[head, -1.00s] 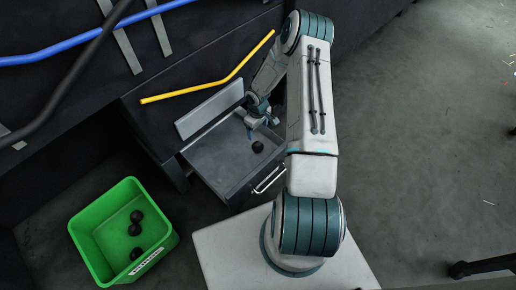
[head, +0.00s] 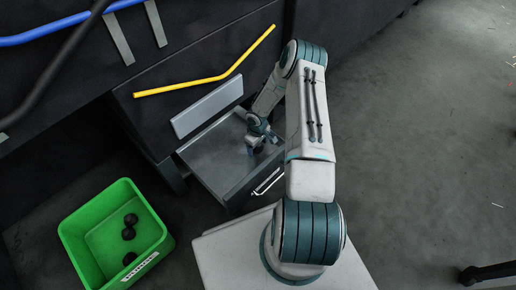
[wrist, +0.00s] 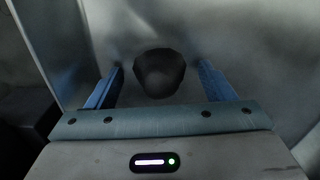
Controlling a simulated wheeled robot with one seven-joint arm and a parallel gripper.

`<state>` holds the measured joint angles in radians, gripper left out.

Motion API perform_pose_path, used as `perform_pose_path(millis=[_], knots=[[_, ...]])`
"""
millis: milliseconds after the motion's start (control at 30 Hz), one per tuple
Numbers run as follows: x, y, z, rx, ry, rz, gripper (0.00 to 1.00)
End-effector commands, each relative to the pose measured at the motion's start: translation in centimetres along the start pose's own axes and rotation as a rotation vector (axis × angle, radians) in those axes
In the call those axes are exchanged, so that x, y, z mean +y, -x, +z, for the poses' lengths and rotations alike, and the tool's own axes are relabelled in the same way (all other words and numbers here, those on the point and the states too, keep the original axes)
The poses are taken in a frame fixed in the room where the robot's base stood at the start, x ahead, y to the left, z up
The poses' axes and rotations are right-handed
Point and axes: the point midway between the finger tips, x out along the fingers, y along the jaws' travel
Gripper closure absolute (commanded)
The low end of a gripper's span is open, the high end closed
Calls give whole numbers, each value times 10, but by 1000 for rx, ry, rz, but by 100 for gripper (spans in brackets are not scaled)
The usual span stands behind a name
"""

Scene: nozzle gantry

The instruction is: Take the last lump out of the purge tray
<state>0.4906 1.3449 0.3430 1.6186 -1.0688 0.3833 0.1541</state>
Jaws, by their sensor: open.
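The purge tray is a grey open drawer (head: 215,163) with a silver handle, pulled out from the dark machine front. My gripper (head: 258,146) is down inside it, near its right side. In the wrist view, a dark rounded lump (wrist: 160,73) sits between the two blue fingers of my gripper (wrist: 160,88). The fingers are open, with a gap on each side of the lump. In the head view the lump is mostly hidden by my gripper. No other lump shows in the visible part of the tray.
A green bin (head: 82,238) with a label stands on the floor at the lower left, with several black lumps (head: 129,233) in it. A yellow pipe (head: 205,80) and a blue pipe (head: 50,34) run along the machine above the tray. The floor at right is mostly clear.

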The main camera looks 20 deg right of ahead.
Motion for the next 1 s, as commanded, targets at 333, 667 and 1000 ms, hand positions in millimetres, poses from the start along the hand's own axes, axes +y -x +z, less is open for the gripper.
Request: perform_pose_path(millis=[333,667,1000], knots=[[0,1,0,0,0,0,73],[0,3,0,0,0,1,73],[1,61,-1,2,-1,3,73]])
